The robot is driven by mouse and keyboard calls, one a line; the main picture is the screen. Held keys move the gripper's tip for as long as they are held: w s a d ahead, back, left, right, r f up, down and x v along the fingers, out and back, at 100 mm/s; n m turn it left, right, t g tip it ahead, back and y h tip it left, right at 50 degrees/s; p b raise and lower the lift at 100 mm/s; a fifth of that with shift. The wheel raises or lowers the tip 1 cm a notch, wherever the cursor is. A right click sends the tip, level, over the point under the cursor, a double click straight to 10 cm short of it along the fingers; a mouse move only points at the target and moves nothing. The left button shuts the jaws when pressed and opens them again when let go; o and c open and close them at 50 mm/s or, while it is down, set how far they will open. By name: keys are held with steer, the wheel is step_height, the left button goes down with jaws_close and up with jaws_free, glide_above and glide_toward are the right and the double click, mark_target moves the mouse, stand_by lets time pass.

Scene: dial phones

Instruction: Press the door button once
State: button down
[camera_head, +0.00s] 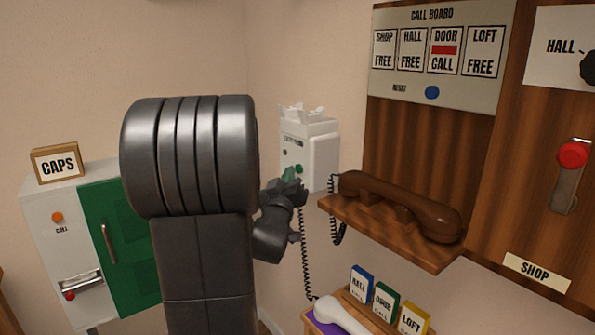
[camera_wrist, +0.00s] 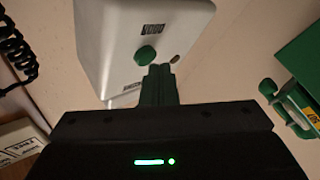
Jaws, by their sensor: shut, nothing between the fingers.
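A white wall box (camera_head: 322,152) has a small green round button (camera_head: 299,168) on its face. In the wrist view the white box (camera_wrist: 110,40) carries a dark label that appears to read DOOR, upside down, and the green button (camera_wrist: 147,54). My gripper (camera_head: 289,177) is right in front of the box face. In the wrist view its dark green fingers (camera_wrist: 158,72) are together and empty, with the tips just beside and below the button. I cannot tell whether they touch it. In the head view the gripper covers part of the box's lower face.
A brown handset (camera_head: 400,205) lies on a wooden shelf (camera_head: 400,240) right of the box. A call board (camera_head: 440,50) shows a red mark under DOOR. A black coiled cord (camera_head: 307,260) hangs below the box. A white cabinet with a green door (camera_head: 120,240) stands left.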

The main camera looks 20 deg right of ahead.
steer(key=shift+s+a, duration=0.15)
steer(key=shift+a, duration=0.15)
steer(key=a, duration=0.1)
steer(key=s+a, duration=0.1)
steer(key=a, duration=0.2)
steer(key=shift+s+a, duration=0.35)
steer(key=shift+a, duration=0.05)
stand_by(0.6)
steer(key=shift+s+a+p, duration=0.35)
steer(key=shift+a+p, duration=0.35)
steer(key=shift+a, duration=0.2)
steer(key=shift+s+a+p, duration=0.3)
steer(key=shift+a+p, duration=0.35)
steer(key=shift+a, duration=0.25)
